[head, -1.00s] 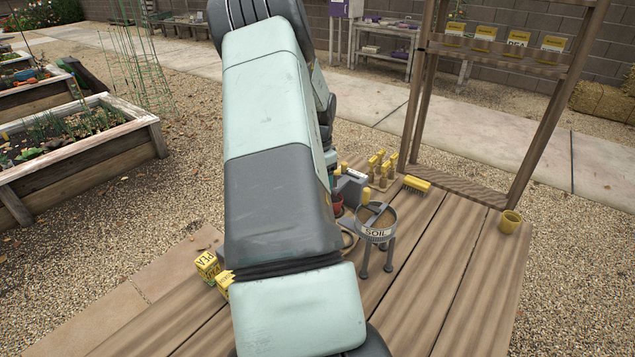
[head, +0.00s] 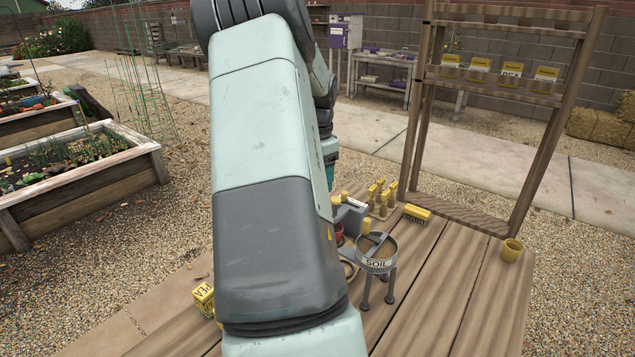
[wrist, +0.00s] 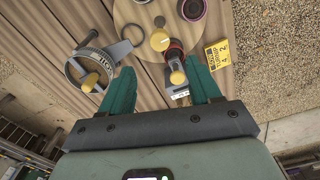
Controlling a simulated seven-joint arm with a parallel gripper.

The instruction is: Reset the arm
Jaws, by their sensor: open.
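In the head view my pale green and grey arm fills the middle and hides most of the gripper.
The SOIL sieve (head: 376,253) stands on legs on the bench. A wooden shelf frame (head: 415,120) rises behind. The right bench boards are mostly clear.

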